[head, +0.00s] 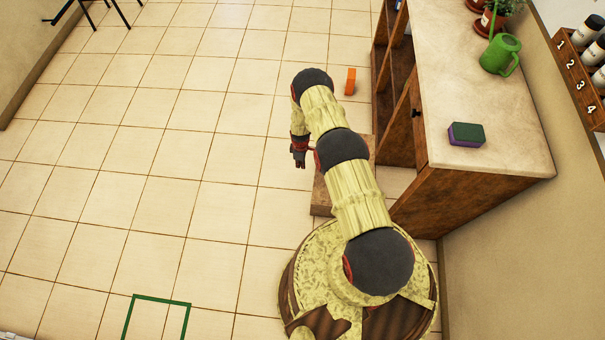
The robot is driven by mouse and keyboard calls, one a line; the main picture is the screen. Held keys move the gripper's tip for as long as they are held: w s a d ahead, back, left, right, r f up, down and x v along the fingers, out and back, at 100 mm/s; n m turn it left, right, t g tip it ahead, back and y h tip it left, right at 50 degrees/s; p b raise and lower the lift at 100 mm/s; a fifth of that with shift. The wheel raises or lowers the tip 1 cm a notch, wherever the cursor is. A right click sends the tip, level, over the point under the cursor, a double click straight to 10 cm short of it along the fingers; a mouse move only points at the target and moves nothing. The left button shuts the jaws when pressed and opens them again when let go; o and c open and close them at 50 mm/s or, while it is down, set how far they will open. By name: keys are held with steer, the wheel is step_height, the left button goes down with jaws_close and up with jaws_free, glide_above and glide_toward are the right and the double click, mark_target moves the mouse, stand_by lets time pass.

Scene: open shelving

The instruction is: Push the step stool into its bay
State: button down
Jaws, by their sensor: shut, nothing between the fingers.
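The step stool (322,196) is a low wooden piece on the tiled floor, in front of the shelving unit's near end. My arm crosses over it and hides much of it. An open bay (396,181) in the wooden unit lies just to its right, with floor tiles showing inside. Whether the stool's far edge is inside the bay is hard to tell. My gripper (299,162) is shut and empty, pointing down at the stool's left side. I cannot tell whether it touches the stool.
The shelving unit (485,105) has a pale top bearing a purple-green sponge (466,134), a green watering can (501,55) and potted plants. An orange block (350,81) lies on the floor beyond my arm. A green outline (161,299) marks the floor at lower left. The left floor is mostly clear.

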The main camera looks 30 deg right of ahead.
steer(key=s+d+f+b, duration=0.1)
steer(key=f+b, duration=0.1)
steer(key=f, duration=0.3)
steer(key=s+d+f+n+b, duration=0.1)
steer(key=d+f+b, duration=0.1)
steer(key=f, duration=0.3)
steer(key=shift+d+b, duration=0.2)
steer(key=shift+b, duration=0.5)
